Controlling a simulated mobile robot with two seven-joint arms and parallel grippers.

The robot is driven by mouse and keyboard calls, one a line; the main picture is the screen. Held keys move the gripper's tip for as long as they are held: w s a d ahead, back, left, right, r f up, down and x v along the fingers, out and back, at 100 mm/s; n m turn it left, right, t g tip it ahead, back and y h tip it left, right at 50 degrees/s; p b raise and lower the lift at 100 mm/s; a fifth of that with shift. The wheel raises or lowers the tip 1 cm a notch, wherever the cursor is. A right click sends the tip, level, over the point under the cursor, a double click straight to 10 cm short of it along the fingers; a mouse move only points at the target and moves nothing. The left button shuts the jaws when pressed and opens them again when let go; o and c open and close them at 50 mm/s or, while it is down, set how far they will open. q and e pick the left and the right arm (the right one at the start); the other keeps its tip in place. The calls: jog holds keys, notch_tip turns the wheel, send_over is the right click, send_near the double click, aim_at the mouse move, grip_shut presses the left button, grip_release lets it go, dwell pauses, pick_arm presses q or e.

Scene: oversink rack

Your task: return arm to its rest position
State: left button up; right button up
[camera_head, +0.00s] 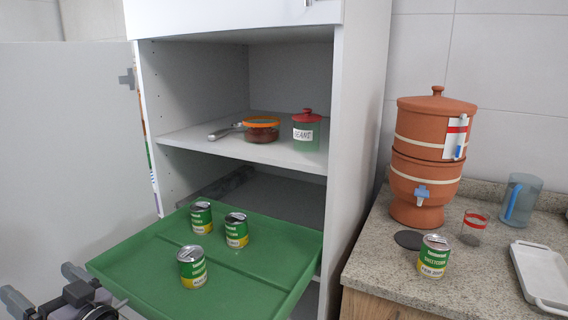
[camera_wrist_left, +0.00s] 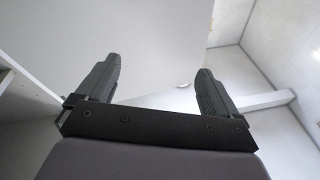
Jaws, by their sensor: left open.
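My left gripper (camera_head: 44,285) is at the lower left corner of the head view, beside the left front edge of the green pull-out tray (camera_head: 150,262). In the left wrist view its two dark fingers (camera_wrist_left: 158,72) stand wide apart with nothing between them. It is open and empty. Most of my left arm is outside the head view. My right gripper shows in neither view.
Three green cans, one of them in front (camera_head: 192,268), stand on the tray. The cabinet door (camera_head: 65,140) is open at left. A fourth can (camera_head: 433,257), a clay water filter (camera_head: 428,150) and a white tray (camera_head: 543,275) are on the counter (camera_head: 390,275).

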pick_arm(q)
jog(key=s+a+r+y, duration=0.2)
jog(key=a+r+y, duration=0.1)
jog(key=a+r, duration=0.3)
notch_tip(320, 180, down, 16)
jog(key=w+f+m+t+h, duration=0.1)
jog(key=w+m+t+h, duration=0.3)
jog(key=m+h, duration=0.8)
jog(key=s+d+f+m+h, duration=0.3)
jog(key=s+f+m+h, duration=0.1)
jog(key=f, duration=0.3)
jog(key=s+d+f+m+h, duration=0.3)
jog(key=f+m, duration=0.1)
jog(key=f, duration=0.3)
jog(key=s+d+f+m+g+h, duration=0.1)
jog(key=s+d+f+m+h, duration=0.2)
jog(key=s+d+h, duration=0.3)
jog(key=s+d+f+n+t+p, duration=0.1)
jog(key=s+d+n, duration=0.1)
jog(key=d+n, duration=0.7)
jog(key=shift+d+p, duration=0.3)
jog(key=shift+d, duration=3.6)
